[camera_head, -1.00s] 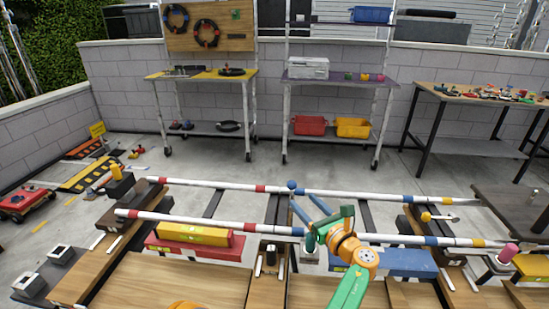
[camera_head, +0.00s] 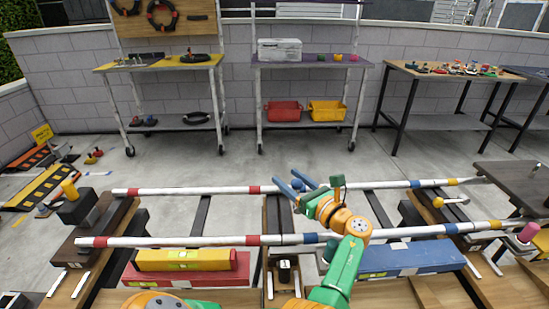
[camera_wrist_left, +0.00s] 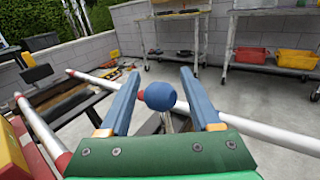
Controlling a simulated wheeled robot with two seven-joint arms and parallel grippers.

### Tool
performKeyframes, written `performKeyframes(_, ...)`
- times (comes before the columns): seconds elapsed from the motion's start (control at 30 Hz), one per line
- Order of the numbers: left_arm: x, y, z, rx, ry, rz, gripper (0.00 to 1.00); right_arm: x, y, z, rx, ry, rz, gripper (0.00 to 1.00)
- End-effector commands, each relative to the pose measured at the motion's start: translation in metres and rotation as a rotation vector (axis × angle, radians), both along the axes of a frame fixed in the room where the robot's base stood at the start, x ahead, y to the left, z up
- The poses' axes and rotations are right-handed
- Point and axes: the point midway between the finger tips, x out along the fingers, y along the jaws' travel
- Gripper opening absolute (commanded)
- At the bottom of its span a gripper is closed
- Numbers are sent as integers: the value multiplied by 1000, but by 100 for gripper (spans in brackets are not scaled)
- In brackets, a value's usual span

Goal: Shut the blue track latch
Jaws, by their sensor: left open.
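The blue track latch shows as a round blue knob (camera_wrist_left: 160,96) on a thin metal stem in the left wrist view. It stands between the two blue fingers of my left gripper (camera_wrist_left: 157,100), with a gap on each side. In the head view the blue knob (camera_head: 297,184) is small and partly covered by the fingers. My left gripper (camera_head: 296,183) is open there, above the middle beam between the two striped rails. The latch's base is hidden. My right gripper is not in view.
The far rail (camera_head: 225,190) and near rail (camera_head: 195,241) run across, close to the gripper. A yellow-knobbed latch (camera_head: 438,202) and a pink knob (camera_head: 528,232) are at right. Yellow (camera_head: 185,260) and blue (camera_head: 420,257) blocks lie in front. Open floor lies behind.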

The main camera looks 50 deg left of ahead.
Motion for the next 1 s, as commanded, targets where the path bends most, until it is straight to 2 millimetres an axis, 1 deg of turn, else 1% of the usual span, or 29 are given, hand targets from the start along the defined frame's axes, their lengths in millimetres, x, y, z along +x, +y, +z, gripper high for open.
performKeyframes(0.13, 1, -4, -1, -2, 0, -1, 64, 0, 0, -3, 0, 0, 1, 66)
performKeyframes(0.4, 1, -4, 0, -1, 0, 0, 64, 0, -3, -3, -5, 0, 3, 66)
performKeyframes(0.43, 1, -4, 0, -1, 0, 0, 59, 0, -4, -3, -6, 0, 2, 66)
performKeyframes(0.47, 1, -4, 0, -1, 0, 0, 51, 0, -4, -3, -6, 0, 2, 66)
performKeyframes(0.5, 1, -4, 0, -1, 0, 0, 40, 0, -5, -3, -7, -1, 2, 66)
performKeyframes(0.57, 1, -4, 0, -1, 0, 0, 24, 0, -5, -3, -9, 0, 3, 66)
performKeyframes(0.6, 1, -4, 0, -1, 0, 0, 13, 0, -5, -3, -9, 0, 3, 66)
performKeyframes(0.63, 1, -4, 0, -1, 0, 0, 5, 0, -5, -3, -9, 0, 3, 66)
performKeyframes(0.67, 1, -4, 0, -1, 0, 0, 0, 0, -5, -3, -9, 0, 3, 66)
performKeyframes(1.0, 1, -4, 0, -1, 0, 1, 0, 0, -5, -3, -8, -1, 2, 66)
